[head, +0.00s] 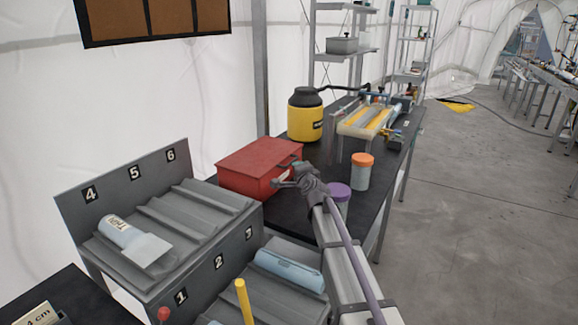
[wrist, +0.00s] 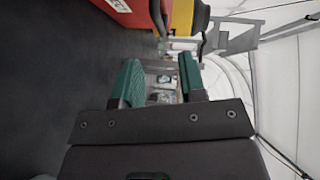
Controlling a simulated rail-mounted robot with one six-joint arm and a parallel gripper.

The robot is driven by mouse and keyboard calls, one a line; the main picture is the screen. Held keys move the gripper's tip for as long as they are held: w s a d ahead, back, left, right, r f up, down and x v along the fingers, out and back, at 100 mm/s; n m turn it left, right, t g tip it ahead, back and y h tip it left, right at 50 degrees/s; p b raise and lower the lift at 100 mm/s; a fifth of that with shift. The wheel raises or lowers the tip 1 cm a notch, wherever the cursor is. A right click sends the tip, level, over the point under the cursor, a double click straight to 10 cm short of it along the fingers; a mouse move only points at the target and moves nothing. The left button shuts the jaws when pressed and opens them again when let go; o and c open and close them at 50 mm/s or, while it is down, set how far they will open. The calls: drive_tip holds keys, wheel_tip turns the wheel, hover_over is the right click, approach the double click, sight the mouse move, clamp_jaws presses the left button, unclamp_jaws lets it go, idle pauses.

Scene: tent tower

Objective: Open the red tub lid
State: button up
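The red tub (head: 245,180) stands on the black table in the head view, and its flat red lid (head: 260,155) is shut. Part of the red tub also shows at the top left of the wrist view (wrist: 122,10). My gripper (head: 279,183) is beside the tub's right front side in the head view. I cannot tell whether it touches the tub. In the wrist view, the two green fingers (wrist: 160,75) are apart with nothing between them.
A yellow and black container (head: 305,120) stands behind the tub. An orange-lidded jar (head: 361,172) and a purple-lidded jar (head: 338,196) stand to the right, close to my arm. A grey numbered rack (head: 222,262) is in front, holding a blue-white bottle (head: 120,232).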

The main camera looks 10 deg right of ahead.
drive_tip(key=w, duration=0.3)
drive_tip(key=w+f+b, duration=0.1)
drive_tip(key=w, duration=0.2)
drive_tip(key=w+a, duration=0.1)
drive_tip(key=w, duration=0.3)
drive_tip(key=shift+f, duration=0.3)
clamp_jaws()
